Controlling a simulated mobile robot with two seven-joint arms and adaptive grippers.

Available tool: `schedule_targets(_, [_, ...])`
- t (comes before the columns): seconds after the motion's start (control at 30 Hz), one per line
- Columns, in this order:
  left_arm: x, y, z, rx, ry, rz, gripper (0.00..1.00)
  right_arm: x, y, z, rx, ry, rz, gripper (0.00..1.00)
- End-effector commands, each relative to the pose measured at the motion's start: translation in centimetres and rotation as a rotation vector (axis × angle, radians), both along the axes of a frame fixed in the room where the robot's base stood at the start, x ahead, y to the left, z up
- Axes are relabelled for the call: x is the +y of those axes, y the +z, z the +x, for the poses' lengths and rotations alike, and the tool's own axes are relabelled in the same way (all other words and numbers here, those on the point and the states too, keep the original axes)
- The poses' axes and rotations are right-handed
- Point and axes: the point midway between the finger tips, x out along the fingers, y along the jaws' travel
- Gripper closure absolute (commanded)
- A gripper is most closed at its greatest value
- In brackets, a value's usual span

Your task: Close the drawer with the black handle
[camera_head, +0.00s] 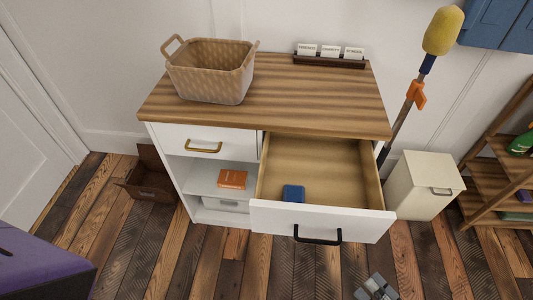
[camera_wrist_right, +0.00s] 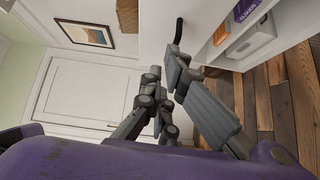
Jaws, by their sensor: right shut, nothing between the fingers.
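The drawer (camera_head: 320,221) with the black handle (camera_head: 318,237) is pulled far out of the right side of a white cabinet with a wooden top. Its front is white and its inside is light wood. A small blue box (camera_head: 293,193) lies inside, near the front. The black handle also shows at the top of the right wrist view (camera_wrist_right: 179,30). My right gripper (camera_head: 376,287) is shut and empty, low in front of the drawer and right of the handle, apart from it in the head view. My left gripper is not in view.
A woven basket (camera_head: 211,75) and a card rack (camera_head: 331,60) stand on the cabinet top (camera_head: 280,104). A closed drawer with a brass handle (camera_head: 204,147) is at left. A cream bin (camera_head: 421,187) and a mop (camera_head: 410,90) stand close on the right.

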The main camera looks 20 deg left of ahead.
Motion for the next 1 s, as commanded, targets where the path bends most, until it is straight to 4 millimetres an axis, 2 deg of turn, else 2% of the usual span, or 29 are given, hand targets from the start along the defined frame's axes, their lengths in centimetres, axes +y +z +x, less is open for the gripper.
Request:
schedule_targets(0.1, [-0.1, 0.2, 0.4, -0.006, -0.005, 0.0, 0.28, 0.8, 0.4, -0.9, -0.037, 0.052, -0.006, 1.0])
schedule_targets(0.23, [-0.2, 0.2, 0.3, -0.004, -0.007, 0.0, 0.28, 1.9, 0.6, -0.4, -0.046, 0.057, -0.006, 1.0])
schedule_targets(0.67, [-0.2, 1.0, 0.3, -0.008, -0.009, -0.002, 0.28, 9.4, 0.7, 4.0, -0.044, 0.053, -0.002, 1.0])
schedule_targets(0.8, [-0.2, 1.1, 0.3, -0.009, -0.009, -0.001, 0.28, 10.1, 0.6, 6.1, -0.044, 0.052, -0.005, 1.0])
schedule_targets(1.0, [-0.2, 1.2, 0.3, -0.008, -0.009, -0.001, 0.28, 10.4, 0.5, 7.6, -0.04, 0.052, -0.005, 1.0])
